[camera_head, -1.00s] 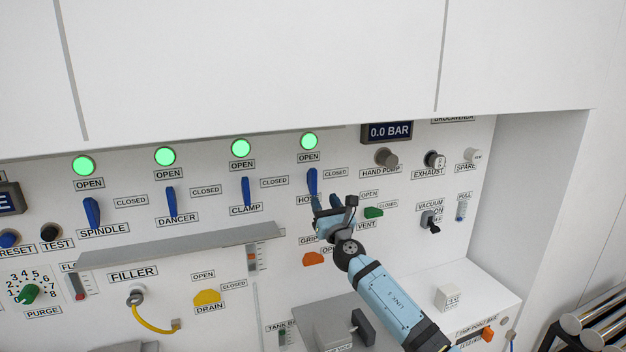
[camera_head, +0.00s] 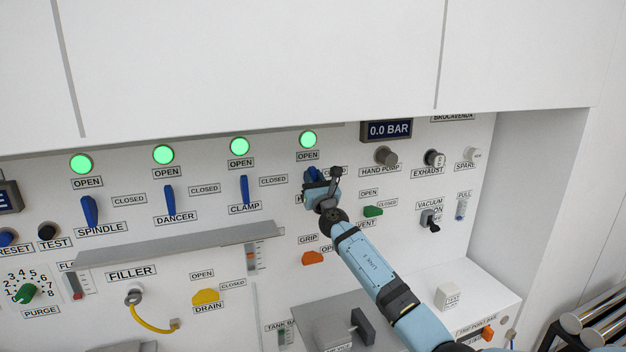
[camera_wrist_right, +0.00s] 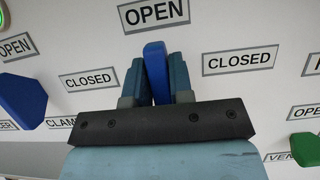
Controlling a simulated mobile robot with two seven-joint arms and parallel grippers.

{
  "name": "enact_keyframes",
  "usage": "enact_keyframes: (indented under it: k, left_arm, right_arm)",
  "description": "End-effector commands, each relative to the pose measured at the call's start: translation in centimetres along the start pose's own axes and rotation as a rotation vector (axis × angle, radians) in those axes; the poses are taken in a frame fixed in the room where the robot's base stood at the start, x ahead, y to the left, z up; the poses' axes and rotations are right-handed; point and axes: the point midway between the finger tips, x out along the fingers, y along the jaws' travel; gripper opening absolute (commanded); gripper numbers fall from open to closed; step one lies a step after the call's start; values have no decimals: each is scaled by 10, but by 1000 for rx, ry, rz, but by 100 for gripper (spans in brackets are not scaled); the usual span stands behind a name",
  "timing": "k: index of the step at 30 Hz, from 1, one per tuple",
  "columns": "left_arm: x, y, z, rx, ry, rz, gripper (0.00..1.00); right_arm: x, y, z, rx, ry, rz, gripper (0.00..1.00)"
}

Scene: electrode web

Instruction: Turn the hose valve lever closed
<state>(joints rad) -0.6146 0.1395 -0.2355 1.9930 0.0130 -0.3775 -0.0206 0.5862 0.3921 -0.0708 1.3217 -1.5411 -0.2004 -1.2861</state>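The blue hose valve lever (camera_head: 311,175) is under a lit green lamp and an OPEN label, mostly hidden behind my right gripper (camera_head: 318,182). In the right wrist view the lever (camera_wrist_right: 156,72) points up toward the OPEN label (camera_wrist_right: 154,13). The CLOSED label (camera_wrist_right: 240,60) is to its right. My right gripper's fingers (camera_wrist_right: 157,82) stand close on both sides of the lever and look shut on it. My left gripper is not in view.
Similar blue levers for clamp (camera_head: 244,190), dancer (camera_head: 169,198) and spindle (camera_head: 89,211) are to the left. A green vent knob (camera_head: 373,211) is to the right of my gripper. A grey ledge (camera_head: 185,247) juts out at lower left.

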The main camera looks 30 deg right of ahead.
Motion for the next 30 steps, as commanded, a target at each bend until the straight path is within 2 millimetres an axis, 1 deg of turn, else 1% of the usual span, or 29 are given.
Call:
enact_keyframes:
  k: [1, 2, 3, 10, 16, 23, 30]
  left_arm:
    - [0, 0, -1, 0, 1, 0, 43]
    - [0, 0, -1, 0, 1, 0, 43]
    - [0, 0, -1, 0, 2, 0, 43]
    - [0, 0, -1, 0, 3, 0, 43]
    - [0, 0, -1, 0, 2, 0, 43]
    - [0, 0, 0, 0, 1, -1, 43]
    - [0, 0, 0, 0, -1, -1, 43]
  right_arm:
    - [0, 0, 0, 0, 0, 0, 9]
    - [0, 0, 0, 0, 0, 0, 2]
    - [0, 0, 0, 0, 0, 0, 0]
    - [0, 0, 0, 11, 0, -4, 0]
    - [0, 0, 0, 73, 0, -30, 0]
    - [0, -1, 0, 227, 0, -93, 0]
    - [0, -3, 0, 437, 0, -181, 0]
